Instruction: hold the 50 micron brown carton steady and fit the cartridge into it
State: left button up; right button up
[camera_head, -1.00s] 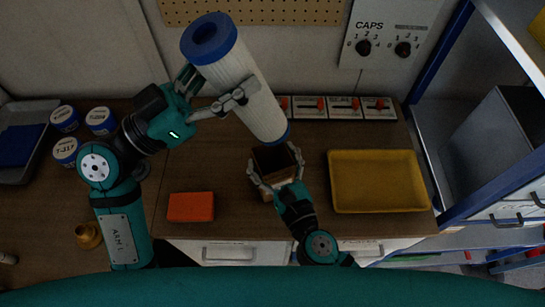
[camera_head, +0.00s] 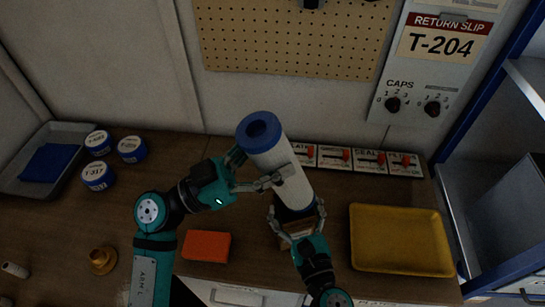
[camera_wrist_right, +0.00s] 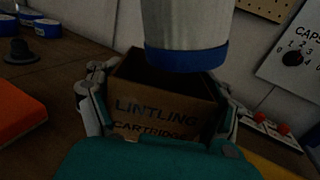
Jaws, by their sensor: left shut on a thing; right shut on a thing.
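The cartridge is a white cylinder (camera_head: 290,186) with blue end caps, tilted slightly in the head view. My left gripper (camera_head: 264,183) is shut on its side. The brown carton (camera_head: 298,229) is open at the top, below the cartridge; my right gripper (camera_head: 297,222) is shut around it. There the cartridge's blue lower cap (camera_wrist_right: 187,60) is over the carton's mouth, towards the right. I cannot tell whether its edge is inside the rim.
An orange block (camera_head: 206,246) lies left of the carton, and a yellow tray (camera_head: 447,240) right of it. Switch panels (camera_head: 370,160) line the back. Several blue-and-white tubs (camera_head: 131,149) and a grey tray (camera_head: 63,131) stand at the left.

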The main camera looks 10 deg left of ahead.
pick_arm(q)
jog(key=shift+f, duration=0.45)
jog(key=shift+f, duration=0.1)
jog(key=shift+f, duration=0.4)
jog(key=o, duration=1.7)
jog(key=shift+s+a+r, duration=0.1)
jog(key=shift+a+r, duration=0.05)
jog(key=shift+r, duration=0.3)
jog(key=v, duration=1.1)
jog(key=shift+s+a+f, duration=0.1)
jog(key=shift+s+a, duration=0.15)
jog(key=shift+o, duration=0.3)
